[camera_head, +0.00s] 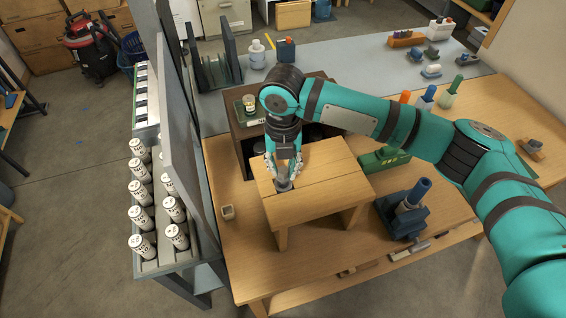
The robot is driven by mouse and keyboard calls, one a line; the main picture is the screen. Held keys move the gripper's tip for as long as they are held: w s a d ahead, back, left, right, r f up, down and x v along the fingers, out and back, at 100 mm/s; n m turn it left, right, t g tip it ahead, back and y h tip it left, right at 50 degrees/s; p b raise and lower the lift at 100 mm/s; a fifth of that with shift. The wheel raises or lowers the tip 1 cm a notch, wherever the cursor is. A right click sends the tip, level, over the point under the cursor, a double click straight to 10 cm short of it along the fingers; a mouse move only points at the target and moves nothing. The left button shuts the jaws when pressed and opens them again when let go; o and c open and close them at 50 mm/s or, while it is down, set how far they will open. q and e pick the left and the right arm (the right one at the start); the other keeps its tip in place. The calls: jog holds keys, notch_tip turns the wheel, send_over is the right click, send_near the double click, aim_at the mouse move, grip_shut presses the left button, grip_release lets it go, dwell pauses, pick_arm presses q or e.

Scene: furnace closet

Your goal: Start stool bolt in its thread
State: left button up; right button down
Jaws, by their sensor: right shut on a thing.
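A small light-wood stool (318,196) stands on the wooden workbench, its slatted top facing up. My right gripper (283,179) points down over the left part of the stool top. It is shut on a small grey part, which looks like the bolt (284,185). The bolt's lower end is at the stool top beside a dark patch. I cannot tell whether it sits in a thread or only touches the surface. The gripper fingers hide most of the bolt. My left gripper is not in view.
A blue vise-like tool (403,212) stands right of the stool, and a green box (384,158) behind it. A tall grey panel (186,160) and a rack of white canisters (143,194) border the bench's left side.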

aim_at(284, 168)
jog(key=shift+p, duration=0.7)
dwell(0.8)
jog(key=shift+f+b, duration=0.5)
jog(key=shift+f, duration=1)
jog(key=shift+r+m+p, duration=0.15)
jog(key=shift+m+p, duration=0.45)
jog(key=shift+p, duration=0.1)
jog(key=shift+m+p, duration=0.3)
jog(key=shift+m, duration=0.2)
jog(key=shift+d+m, duration=0.1)
jog(key=shift+m, duration=1.2)
